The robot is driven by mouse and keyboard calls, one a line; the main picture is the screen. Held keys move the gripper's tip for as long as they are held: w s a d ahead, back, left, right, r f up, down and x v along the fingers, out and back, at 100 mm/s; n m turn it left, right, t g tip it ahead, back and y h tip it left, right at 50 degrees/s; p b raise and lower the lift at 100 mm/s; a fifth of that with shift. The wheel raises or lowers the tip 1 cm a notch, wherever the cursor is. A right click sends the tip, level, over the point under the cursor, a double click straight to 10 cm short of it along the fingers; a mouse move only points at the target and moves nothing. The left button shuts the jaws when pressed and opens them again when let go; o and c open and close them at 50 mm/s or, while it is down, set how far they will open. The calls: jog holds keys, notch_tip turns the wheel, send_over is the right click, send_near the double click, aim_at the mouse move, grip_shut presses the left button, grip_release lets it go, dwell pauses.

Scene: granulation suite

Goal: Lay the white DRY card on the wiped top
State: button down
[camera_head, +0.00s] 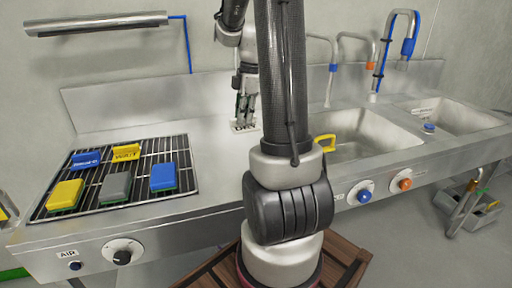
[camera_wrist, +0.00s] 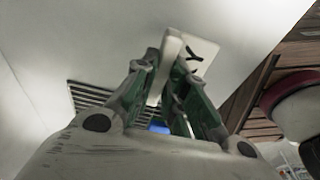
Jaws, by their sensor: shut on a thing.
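The white DRY card (camera_head: 246,128) is at my gripper's fingertips, over the steel top (camera_head: 215,145) between the drying rack and the sink. Its dark lettering is partly hidden by my arm. In the wrist view, the white card (camera_wrist: 201,52) shows at the fingertips with part of one dark letter. My gripper (camera_head: 243,118) points down and is shut on the card; its green-padded fingers also show in the wrist view (camera_wrist: 168,75). The card is at or just above the steel; I cannot tell whether it touches.
Bare steel surrounds the card.

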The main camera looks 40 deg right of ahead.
aim_at(246, 152)
jog(key=shift+s+d+f, duration=0.25)
jog(key=shift+d, duration=0.1)
notch_tip(246, 152, down, 10)
jog(key=shift+r, duration=0.1)
jog(key=c, duration=1.5)
grip_release()
jog(key=shift+o, duration=0.2)
